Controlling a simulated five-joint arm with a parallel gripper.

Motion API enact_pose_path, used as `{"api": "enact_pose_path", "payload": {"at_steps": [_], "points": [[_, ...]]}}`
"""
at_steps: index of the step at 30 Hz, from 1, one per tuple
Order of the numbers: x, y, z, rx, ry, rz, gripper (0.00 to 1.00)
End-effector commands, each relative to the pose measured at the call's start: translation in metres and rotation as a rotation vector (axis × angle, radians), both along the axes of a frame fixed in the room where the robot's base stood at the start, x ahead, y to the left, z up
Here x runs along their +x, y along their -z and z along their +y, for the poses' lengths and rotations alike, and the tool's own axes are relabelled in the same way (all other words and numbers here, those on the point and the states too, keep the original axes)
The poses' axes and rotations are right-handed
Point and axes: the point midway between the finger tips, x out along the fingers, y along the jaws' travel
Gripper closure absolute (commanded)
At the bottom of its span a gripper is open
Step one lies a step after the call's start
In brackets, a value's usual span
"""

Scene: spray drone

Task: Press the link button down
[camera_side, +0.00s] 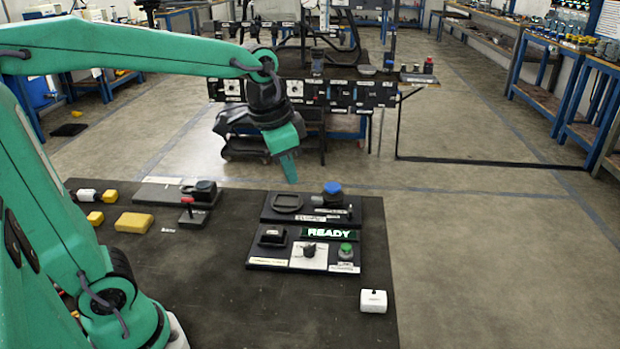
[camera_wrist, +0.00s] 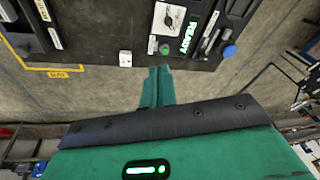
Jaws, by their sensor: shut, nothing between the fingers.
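A green-topped button (camera_side: 346,248) stands upright on the near black panel, at its right end, with a white label in front of it. I cannot read the labels, so I cannot tell surely which control is the link button. My gripper (camera_side: 289,170) is shut and empty, its fingers pointing down, seemingly above and beyond the panels in the side view. In the wrist view my shut fingertips (camera_wrist: 159,78) are apart from the panels.
A lit READY display (camera_side: 328,233), a knob (camera_side: 309,248) on a white plate and a black rocker (camera_side: 272,236) share the near panel. A blue-capped part (camera_side: 332,187) stands behind. Yellow blocks (camera_side: 134,222) lie left.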

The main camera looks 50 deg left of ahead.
Motion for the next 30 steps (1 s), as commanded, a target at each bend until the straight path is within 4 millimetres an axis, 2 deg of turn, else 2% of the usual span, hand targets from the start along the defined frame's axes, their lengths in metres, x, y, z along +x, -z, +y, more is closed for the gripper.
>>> {"api": "enact_pose_path", "payload": {"at_steps": [11, 21, 30], "points": [[0.055, 0.018, -0.01, 0.033, 0.153, 0.1, 1.0], [0.101, 0.047, -0.019, 0.054, 0.292, 0.185, 1.0], [0.129, 0.071, -0.026, 0.062, 0.387, 0.241, 1.0]]}}
